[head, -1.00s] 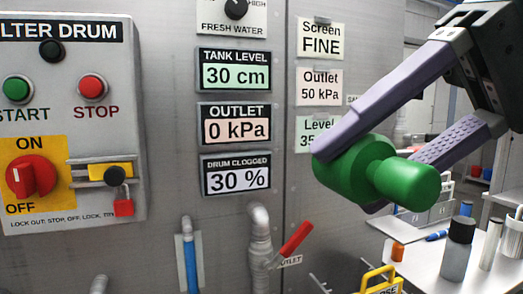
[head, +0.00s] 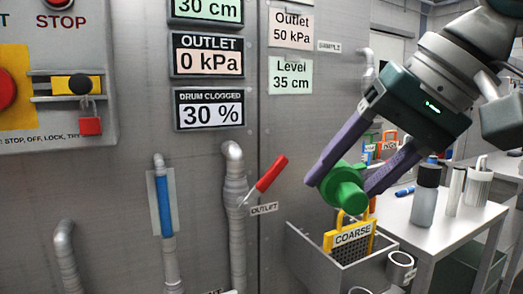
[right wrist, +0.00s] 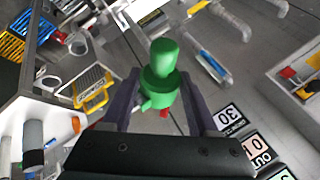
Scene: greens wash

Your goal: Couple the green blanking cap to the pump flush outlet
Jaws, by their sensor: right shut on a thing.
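The green blanking cap (head: 345,190) has a wide round body with a narrower stub. My right gripper (head: 348,186) is shut on it and holds it in the air in front of the grey panel, to the right of the outlet pipe. The cap also shows between the fingers in the right wrist view (right wrist: 161,78). The outlet pipe (head: 236,190) with a red lever handle (head: 271,173) rises along the panel beside an OUTLET label (head: 264,209). I cannot tell which pipe is the pump flush outlet. My left gripper is not in view.
A grey bin (head: 300,262) holding a yellow COARSE screen (head: 350,236) stands below the cap. A bench (head: 395,222) with a grey bottle (head: 424,195) and metal canisters is at the right. A blue-marked pipe (head: 164,205) is on the panel at left.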

